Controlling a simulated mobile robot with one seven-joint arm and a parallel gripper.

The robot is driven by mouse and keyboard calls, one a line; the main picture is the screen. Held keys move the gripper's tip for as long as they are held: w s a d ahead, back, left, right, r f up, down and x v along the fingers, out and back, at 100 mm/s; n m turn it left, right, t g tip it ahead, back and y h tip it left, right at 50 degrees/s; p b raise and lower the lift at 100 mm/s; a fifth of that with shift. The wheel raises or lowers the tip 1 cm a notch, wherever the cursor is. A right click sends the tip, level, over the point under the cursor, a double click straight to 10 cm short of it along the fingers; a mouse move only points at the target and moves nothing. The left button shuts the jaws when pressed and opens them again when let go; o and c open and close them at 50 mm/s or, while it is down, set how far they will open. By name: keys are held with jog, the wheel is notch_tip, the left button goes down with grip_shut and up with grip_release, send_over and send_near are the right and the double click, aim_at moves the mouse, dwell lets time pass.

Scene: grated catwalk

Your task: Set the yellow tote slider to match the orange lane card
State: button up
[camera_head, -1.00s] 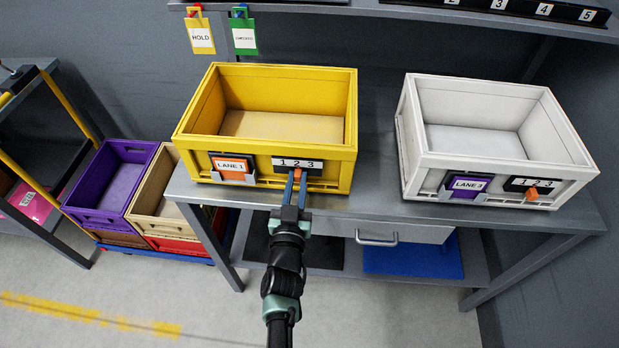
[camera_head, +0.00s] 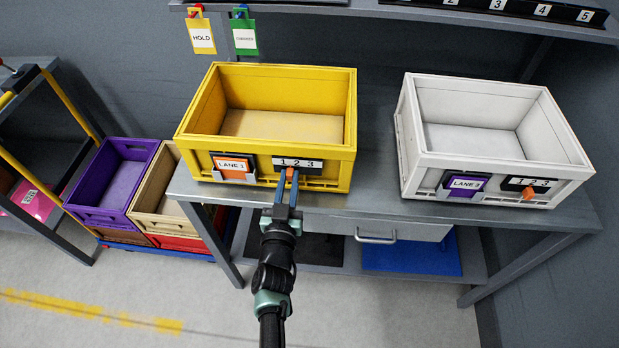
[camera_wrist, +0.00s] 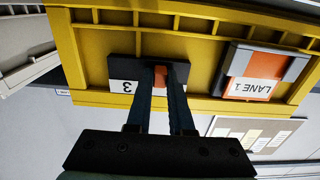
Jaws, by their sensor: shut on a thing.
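The yellow tote (camera_head: 264,125) stands on the grey bench. Its orange lane card (camera_head: 232,174) reads LANE 1 and sits in a holder at the front left; it shows upside down in the wrist view (camera_wrist: 257,88). Right of it, a plate marked 1 2 3 (camera_head: 297,164) carries the orange slider knob (camera_head: 291,173). My gripper (camera_head: 288,184) is shut on this knob, which stands between the 1 and 2 marks, short of directly under 1. In the wrist view my fingers (camera_wrist: 160,86) straddle the knob and hide part of the plate; the 3 shows.
A white tote (camera_head: 490,150) with a purple LANE 3 card (camera_head: 465,184) and its own orange slider (camera_head: 529,193) stands to the right. HOLD (camera_head: 202,37) and green (camera_head: 244,39) tags hang above. Purple (camera_head: 120,185) and tan (camera_head: 160,205) crates sit at left.

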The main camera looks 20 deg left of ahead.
jog(key=shift+s+a+p, duration=0.2)
jog(key=shift+a+p, duration=0.15)
jog(key=shift+a, duration=0.35)
dwell(0.6)
jog(key=o, duration=0.7)
jog(key=shift+s, duration=0.15)
jog(key=p+v, duration=0.3)
jog(key=v, duration=0.3)
jog(key=shift+s+d, duration=0.1)
jog(key=shift+s, duration=0.25)
